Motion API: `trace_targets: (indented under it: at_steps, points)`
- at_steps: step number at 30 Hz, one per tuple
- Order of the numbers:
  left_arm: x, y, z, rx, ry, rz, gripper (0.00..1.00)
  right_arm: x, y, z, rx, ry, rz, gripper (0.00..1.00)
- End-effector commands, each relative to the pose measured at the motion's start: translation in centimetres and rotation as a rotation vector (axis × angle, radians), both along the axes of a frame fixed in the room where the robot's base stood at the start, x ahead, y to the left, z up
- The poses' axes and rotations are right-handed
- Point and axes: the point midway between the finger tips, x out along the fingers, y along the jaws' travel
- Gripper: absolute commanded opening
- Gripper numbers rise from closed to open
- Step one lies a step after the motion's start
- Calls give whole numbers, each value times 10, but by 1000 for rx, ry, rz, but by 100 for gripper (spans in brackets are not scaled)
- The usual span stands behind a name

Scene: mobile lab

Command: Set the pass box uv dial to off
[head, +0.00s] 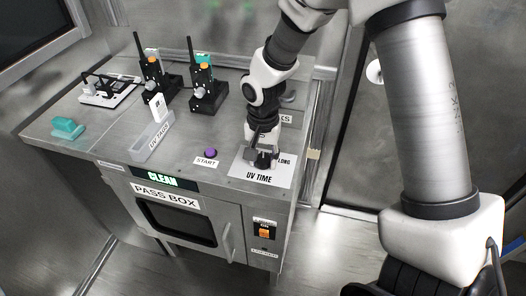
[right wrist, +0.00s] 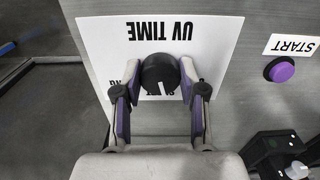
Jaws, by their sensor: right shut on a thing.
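The UV dial (right wrist: 160,74) is a round black knob with a white pointer mark, on a white plate (right wrist: 98,40) marked UV TIME. In the right wrist view its mark points to the bottom of the picture, toward a partly hidden word on the plate. My right gripper (right wrist: 160,85) is shut on the dial, with a purple-padded finger on each side. In the head view my right gripper (head: 262,158) comes down on the plate and hides the dial; the word LONG shows at its right. The pass box (head: 165,194) is below, its display reading CLEAN. My left gripper is not in view.
A purple START button (head: 210,153) is left of the plate. A labelled UV tags tray (head: 150,142), two black devices (head: 207,92), a teal block (head: 67,127) and a white rack (head: 107,93) stand farther left and back. An orange switch (head: 264,233) is on the front panel.

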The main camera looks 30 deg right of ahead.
Motion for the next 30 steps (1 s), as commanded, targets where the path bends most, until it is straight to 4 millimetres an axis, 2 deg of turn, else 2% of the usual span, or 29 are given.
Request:
trace_targets:
  at_steps: [1, 15, 24, 30]
  points:
    - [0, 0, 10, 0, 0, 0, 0, -1, 0, 4, 0, 4, 38, 6]
    - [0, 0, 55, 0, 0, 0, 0, -2, 0, 4, 0, 5, 479, 6]
    - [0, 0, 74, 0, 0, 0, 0, -1, -1, 2, 1, 3, 703, 6]
    - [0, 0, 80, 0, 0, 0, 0, -1, -1, 1, 0, 2, 788, 6]
